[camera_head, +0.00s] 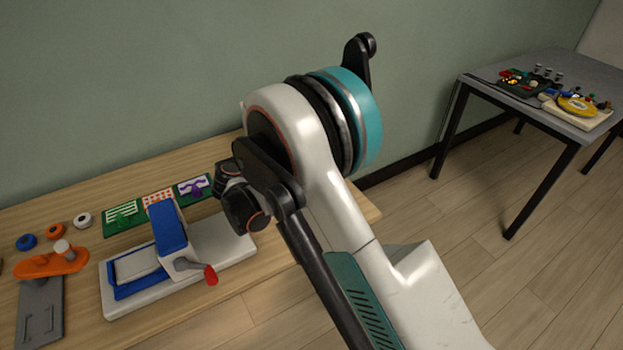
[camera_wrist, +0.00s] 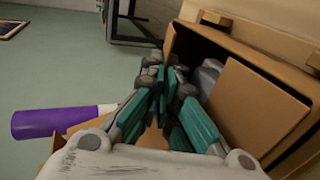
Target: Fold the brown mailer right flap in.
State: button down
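The brown mailer (camera_wrist: 240,52) shows only in the wrist view, as an open cardboard box on the right side. One brown flap or panel (camera_wrist: 258,105) stands at a slant at its right; I cannot tell for sure which flap it is. Another strip of brown card (camera_wrist: 58,146) shows at the lower left. My gripper (camera_wrist: 167,80) has teal fingers that come together over the box's left part, with no flap seen between them. It looks shut and empty. In the head view my arm shows, but the fingers and the mailer do not.
A purple cylinder with a pale end (camera_wrist: 55,122) lies left of my gripper. Something grey (camera_wrist: 208,74) sits inside the box. In the head view a wooden bench (camera_head: 215,322) holds a blue-and-white hand-cranked device (camera_head: 170,240). A grey table (camera_head: 590,75) stands at the far right.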

dwell(0.3)
jog(key=c, duration=1.9)
grip_release()
